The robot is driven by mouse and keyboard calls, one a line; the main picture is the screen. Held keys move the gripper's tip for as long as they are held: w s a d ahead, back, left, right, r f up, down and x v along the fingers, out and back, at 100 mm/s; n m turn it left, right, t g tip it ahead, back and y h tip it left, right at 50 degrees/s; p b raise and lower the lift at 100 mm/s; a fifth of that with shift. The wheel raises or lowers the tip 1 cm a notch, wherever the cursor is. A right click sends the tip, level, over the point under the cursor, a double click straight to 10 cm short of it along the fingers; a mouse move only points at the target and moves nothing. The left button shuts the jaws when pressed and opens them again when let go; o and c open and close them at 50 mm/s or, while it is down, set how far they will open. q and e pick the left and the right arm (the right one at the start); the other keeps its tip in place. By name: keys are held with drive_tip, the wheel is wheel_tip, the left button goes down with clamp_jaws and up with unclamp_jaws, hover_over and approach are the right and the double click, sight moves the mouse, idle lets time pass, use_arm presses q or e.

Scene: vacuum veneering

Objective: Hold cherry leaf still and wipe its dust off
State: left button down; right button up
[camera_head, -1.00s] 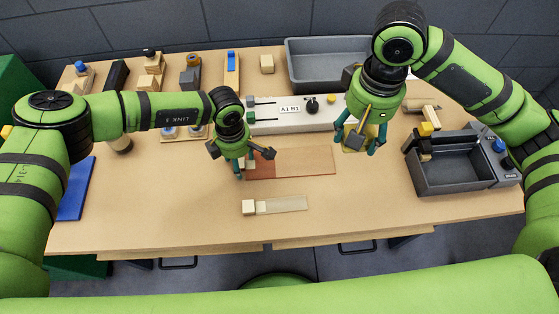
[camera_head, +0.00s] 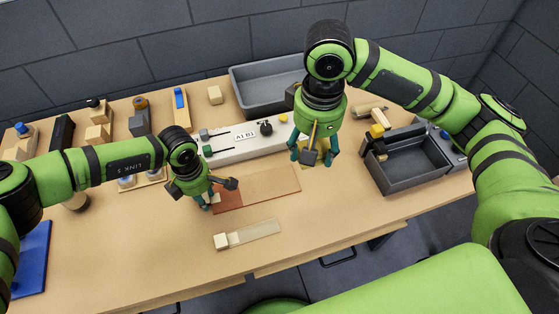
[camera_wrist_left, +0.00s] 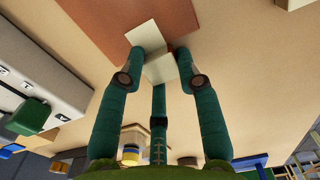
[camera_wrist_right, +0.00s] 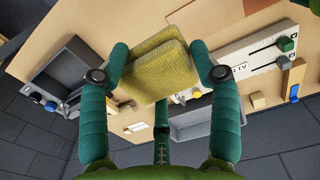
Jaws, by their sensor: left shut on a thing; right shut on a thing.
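The cherry leaf (camera_head: 268,187) lies flat on the table, redder at its left end and along its front edge, paler brown over much of the rest. My left gripper (camera_head: 206,200) is at its left end, shut on a cream block (camera_wrist_left: 160,68). A cream foot of the block reaches onto the leaf's edge (camera_wrist_left: 110,18) in the left wrist view. My right gripper (camera_head: 312,158) is shut on a folded yellow cloth (camera_wrist_right: 155,68). The cloth is by the leaf's right end in the head view; I cannot tell whether it touches.
A pale strip with a cream block (camera_head: 222,241) lies in front of the leaf. A grey control box (camera_head: 240,143) stands behind it. A large grey tray (camera_head: 250,100) is at the back and a dark bin (camera_head: 410,185) at the right. The front table area is mostly clear.

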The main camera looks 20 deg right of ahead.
drive_tip(key=w+a+f+n, duration=0.2)
drive_tip(key=w+f+n, duration=0.2)
drive_tip(key=f, duration=0.1)
drive_tip(key=n, duration=0.5)
hover_over(289, 179)
wheel_tip(289, 179, down, 7)
drive_tip(key=shift+a+f, duration=0.1)
drive_tip(key=shift+f, duration=0.85)
wheel_tip(289, 179, down, 6)
drive_tip(key=shift+r, duration=0.1)
drive_tip(key=a, duration=1)
drive_tip(key=shift+w+a+f, duration=0.1)
drive_tip(key=shift+f, duration=0.1)
drive_tip(key=d, duration=1)
drive_tip(key=shift+d, duration=0.2)
drive_tip(key=a, duration=1)
drive_tip(key=shift+a, duration=0.25)
drive_tip(key=d, duration=1)
drive_tip(key=shift+d, duration=0.3)
wheel_tip(289, 179, up, 6)
drive_tip(key=shift+a+r, duration=0.15)
drive_tip(key=shift+r, duration=0.9)
